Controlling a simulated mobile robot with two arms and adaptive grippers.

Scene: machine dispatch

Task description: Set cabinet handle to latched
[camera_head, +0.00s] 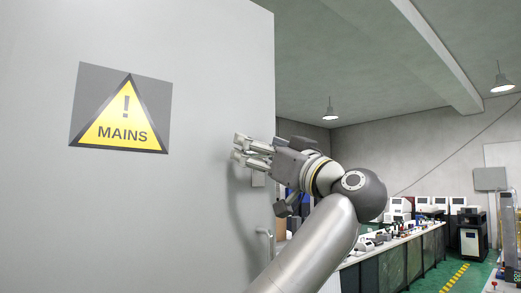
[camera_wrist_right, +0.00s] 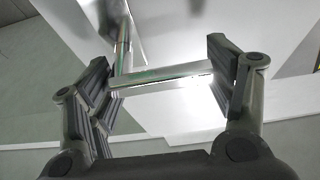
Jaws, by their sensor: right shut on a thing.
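The grey cabinet (camera_head: 200,220) fills the left of the head view and carries a yellow MAINS warning sign (camera_head: 122,110). My right gripper (camera_head: 240,148) is at the cabinet face, near its right edge. In the right wrist view, a shiny metal handle (camera_wrist_right: 160,77) lies crosswise between the fingers, with a stem running up from its left end. The right gripper is shut on this handle, one finger at each end. In the head view the gripper hides the handle, so I cannot tell its angle there. My left gripper is not in view.
A long workbench (camera_head: 412,248) with equipment stands behind at the right. Green floor with yellow markings shows beside it.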

